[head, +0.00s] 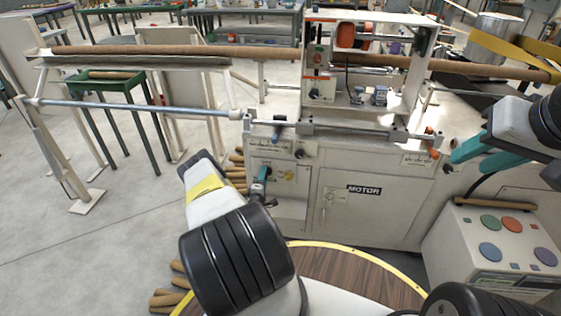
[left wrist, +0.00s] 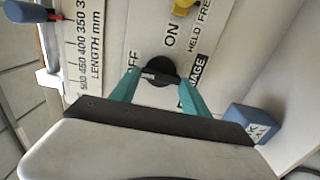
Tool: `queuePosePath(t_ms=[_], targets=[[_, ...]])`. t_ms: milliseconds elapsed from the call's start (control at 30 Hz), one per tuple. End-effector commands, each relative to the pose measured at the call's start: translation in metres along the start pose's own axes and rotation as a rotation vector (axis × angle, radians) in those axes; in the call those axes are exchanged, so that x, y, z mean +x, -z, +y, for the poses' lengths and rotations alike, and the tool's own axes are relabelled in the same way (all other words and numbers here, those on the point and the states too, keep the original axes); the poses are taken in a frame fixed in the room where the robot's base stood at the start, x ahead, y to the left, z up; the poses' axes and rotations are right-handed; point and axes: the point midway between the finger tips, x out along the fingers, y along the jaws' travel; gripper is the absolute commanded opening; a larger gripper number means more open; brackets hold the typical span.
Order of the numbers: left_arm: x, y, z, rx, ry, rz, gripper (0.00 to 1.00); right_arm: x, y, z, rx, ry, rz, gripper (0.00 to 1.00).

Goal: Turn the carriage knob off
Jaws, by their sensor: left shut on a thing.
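The carriage knob (left wrist: 160,72) is a round black knob with a raised bar, on the white panel marked OFF, ON and CARRIAGE. In the left wrist view the teal fingers of my left gripper (left wrist: 158,88) are on both sides of it, shut on it. The bar lies roughly across the picture between the fingertips; I cannot tell which mark it points to. In the head view my left gripper (head: 262,176) is at the machine's front panel and hides the knob. My right gripper (head: 468,161) is at the right, its teal fingers apart and empty.
A yellow knob (head: 289,175) is beside my left gripper, near the HELD / FREE marks. The white winder cabinet (head: 345,213) marked MOTOR fills the middle. A control box (head: 452,237) with coloured buttons stands right. A round wooden table (head: 345,275) is in front.

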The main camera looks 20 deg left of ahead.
Motion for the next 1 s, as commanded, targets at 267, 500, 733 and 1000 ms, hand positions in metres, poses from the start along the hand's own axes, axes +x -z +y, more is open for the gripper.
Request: queuePosePath(t_ms=[267, 500, 733, 1000], targets=[[-0.001, 0.0, -0.001, -0.002, 0.002, 0.001, 0.76, 0.0, 0.0, 0.0, 0.0, 0.0, 0.0, 0.36], [0.0, 0.0, -0.001, -0.001, 0.001, 0.001, 0.76, 0.0, 0.0, 0.0, 0.0, 0.0, 0.0, 0.36], [-0.018, 0.0, -0.001, -0.001, 0.003, 0.001, 0.76, 0.0, 0.0, 0.0, 0.0, 0.0, 0.0, 0.36], [-0.064, 0.0, -0.001, -0.002, 0.004, 0.001, 0.76, 0.0, 0.0, 0.0, 0.0, 0.0, 0.0, 0.36]])
